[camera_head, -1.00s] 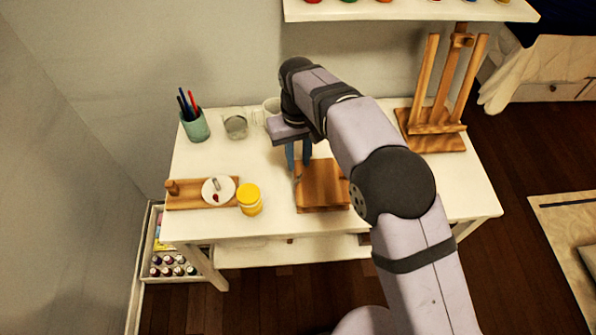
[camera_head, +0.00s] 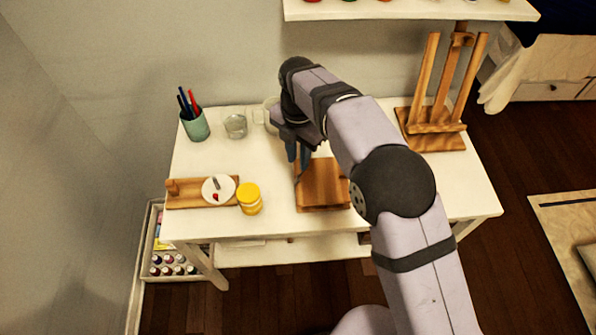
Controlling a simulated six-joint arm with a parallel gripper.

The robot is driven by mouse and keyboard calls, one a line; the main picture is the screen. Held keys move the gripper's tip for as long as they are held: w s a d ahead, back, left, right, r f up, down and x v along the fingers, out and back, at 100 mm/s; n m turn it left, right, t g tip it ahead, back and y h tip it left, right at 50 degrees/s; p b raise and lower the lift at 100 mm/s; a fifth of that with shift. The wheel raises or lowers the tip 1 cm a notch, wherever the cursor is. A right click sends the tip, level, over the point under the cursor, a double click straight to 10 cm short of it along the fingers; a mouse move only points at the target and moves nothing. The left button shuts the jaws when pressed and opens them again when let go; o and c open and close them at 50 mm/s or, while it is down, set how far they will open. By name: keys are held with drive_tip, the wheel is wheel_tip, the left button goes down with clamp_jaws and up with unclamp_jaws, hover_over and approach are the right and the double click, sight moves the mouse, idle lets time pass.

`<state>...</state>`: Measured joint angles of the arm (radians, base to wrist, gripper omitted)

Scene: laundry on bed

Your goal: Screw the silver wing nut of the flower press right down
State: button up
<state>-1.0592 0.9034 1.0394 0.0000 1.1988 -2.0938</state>
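The flower press (camera_head: 322,186) is a square wooden block lying on the white table, just right of the table's middle. My gripper (camera_head: 299,166) points down at the far left corner of the press, with its blue fingers partly seen. The silver wing nut cannot be made out; that corner is hidden behind the fingers and my arm. Whether the fingers are apart or shut on the nut does not show.
Left of the press stand a yellow-lidded jar (camera_head: 249,198) and a wooden board (camera_head: 190,193) with a white disc (camera_head: 218,189). A pen cup (camera_head: 195,125), a glass (camera_head: 236,126) and a wooden easel (camera_head: 436,110) stand farther back. The front left of the table (camera_head: 200,227) is clear.

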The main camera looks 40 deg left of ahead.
sight(298, 177)
drive_tip(key=shift+n, duration=1)
drive_tip(key=shift+f+p, duration=0.95)
drive_tip(key=shift+f, duration=2.7)
clamp_jaws()
